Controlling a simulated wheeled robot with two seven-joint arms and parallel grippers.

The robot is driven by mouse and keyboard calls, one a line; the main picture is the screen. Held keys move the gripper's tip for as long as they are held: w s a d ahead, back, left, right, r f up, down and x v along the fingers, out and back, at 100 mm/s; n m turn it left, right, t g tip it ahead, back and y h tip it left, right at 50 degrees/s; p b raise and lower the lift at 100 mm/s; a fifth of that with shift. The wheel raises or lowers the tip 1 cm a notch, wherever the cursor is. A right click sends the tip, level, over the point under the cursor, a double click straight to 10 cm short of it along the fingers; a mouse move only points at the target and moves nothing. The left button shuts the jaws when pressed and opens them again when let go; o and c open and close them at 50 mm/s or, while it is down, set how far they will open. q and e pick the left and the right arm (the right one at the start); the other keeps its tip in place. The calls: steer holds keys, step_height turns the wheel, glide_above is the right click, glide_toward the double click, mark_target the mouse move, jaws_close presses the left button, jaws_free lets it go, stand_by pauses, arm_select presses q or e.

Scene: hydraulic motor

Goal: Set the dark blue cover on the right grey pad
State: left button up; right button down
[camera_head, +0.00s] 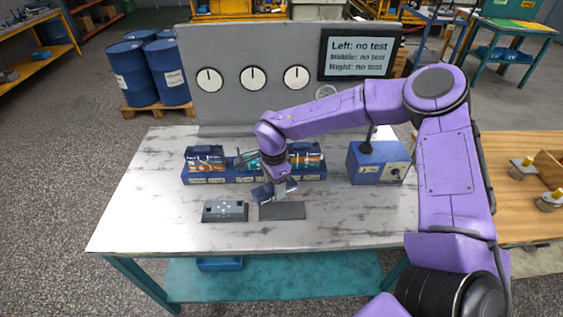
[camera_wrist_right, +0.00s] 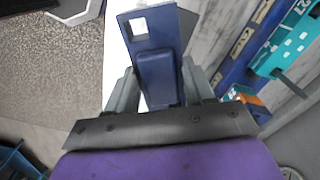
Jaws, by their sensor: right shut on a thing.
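My right gripper (camera_head: 277,188) is shut on the dark blue cover (camera_wrist_right: 150,55), which sits between its two fingers in the right wrist view. The cover has a flat plate with a square hole and a raised block. In the head view the gripper is just above the back edge of the right grey pad (camera_head: 284,212), which is bare where it shows. The gripper hides most of the cover there; I cannot tell if the cover touches anything. A left pad (camera_head: 226,218) bears a grey plate with holes. My left gripper is not in view.
Behind the gripper stands a long blue holder (camera_head: 222,179) with several parts. A blue box (camera_head: 377,164) stands to its right. A grey panel with three dials (camera_head: 253,77) and a screen (camera_head: 357,56) reading "no test" stands at the back. The table's front left is clear.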

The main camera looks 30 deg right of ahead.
steer(key=m, duration=0.1)
steer(key=d+r+m+p, duration=0.1)
steer(key=m, duration=0.1)
steer(key=w+d+m, duration=0.1)
steer(key=shift+d+r, duration=0.1)
steer(key=shift+r, duration=0.2)
steer(key=shift+s+d+m, duration=0.1)
steer(key=shift+d+m, duration=0.1)
steer(key=shift+m, duration=0.4)
steer(key=shift+s+d+f, duration=0.1)
steer(key=shift+d+f+b, duration=0.1)
steer(key=shift+f+b, duration=0.2)
steer(key=shift+f, duration=0.2)
steer(key=shift+f+b, duration=0.6)
steer(key=shift+f, duration=0.05)
steer(key=b, duration=0.5)
glide_above(282, 209)
step_height(282, 209, down, 5)
steer(key=shift+f, duration=0.2)
arm_select(q)
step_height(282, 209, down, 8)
steer(key=b, duration=0.2)
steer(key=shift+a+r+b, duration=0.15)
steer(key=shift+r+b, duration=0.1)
steer(key=shift+b, duration=0.15)
arm_select(e)
steer(key=shift+f, duration=2.35)
